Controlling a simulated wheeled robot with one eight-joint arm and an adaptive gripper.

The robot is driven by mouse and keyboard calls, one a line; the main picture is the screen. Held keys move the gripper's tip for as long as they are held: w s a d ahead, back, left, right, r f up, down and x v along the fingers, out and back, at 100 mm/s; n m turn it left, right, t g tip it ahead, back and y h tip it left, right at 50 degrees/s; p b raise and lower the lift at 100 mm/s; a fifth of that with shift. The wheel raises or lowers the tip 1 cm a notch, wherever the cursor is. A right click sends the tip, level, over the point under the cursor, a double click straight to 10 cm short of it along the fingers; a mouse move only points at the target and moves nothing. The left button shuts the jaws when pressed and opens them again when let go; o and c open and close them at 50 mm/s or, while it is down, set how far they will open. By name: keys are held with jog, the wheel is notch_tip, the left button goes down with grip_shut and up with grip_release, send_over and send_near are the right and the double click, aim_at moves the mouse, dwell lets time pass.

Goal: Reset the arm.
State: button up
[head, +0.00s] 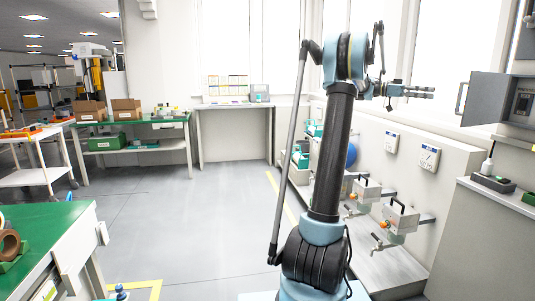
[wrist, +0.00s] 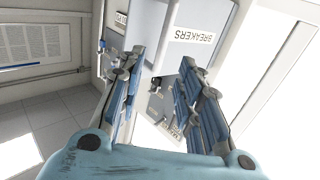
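My arm (head: 328,150) stands raised in the middle of the head view, bent at the top. My gripper (head: 428,92) points to the right, held in the air at the height of the windows. In the wrist view, my gripper (wrist: 163,62) has its two fingers spread apart with nothing between them. Behind the fingers is a pale panel (wrist: 200,20) lettered BREAKERS, seen upside down. I cannot tell how far the fingertips are from it.
A wall unit with several valves (head: 398,218) stands right of my arm. A grey wall cabinet (head: 490,98) hangs at the far right above a white counter. A green-topped bench (head: 45,235) is at the near left. The grey floor (head: 190,215) between is clear.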

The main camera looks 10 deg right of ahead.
jog(key=s+a+f+n+t+y, duration=0.25)
jog(key=a+f+n, duration=0.2)
jog(key=a, duration=0.55)
jog(key=s+a+f+n+t+y, duration=0.1)
jog(key=s+a+f+n+t, duration=0.25)
jog(key=a+f, duration=0.4)
jog(key=s+a+f+n+t+y, duration=0.1)
jog(key=s+a+f+n+t, duration=0.3)
jog(key=a, duration=0.8)
jog(key=s+a+f+n+t+y, duration=0.1)
jog(key=s+a+f+n+y, duration=0.3)
jog(key=a+f, duration=0.8)
jog(key=s+a+f+n+t+y, duration=0.2)
jog(key=s+a+f+n+y, duration=0.3)
jog(key=a, duration=1.2)
jog(key=s+f+n, duration=0.4)
jog(key=s+f, duration=0.2)
jog(key=f, duration=0.2)
jog(key=shift+s+a+f+n, duration=0.2)
jog(key=shift+s+f+n, duration=0.05)
jog(key=shift+s+n, duration=0.05)
jog(key=shift+y, duration=0.25)
jog(key=shift+w+a+f, duration=0.2)
jog(key=shift+w+a, duration=0.25)
jog(key=shift+a, duration=0.15)
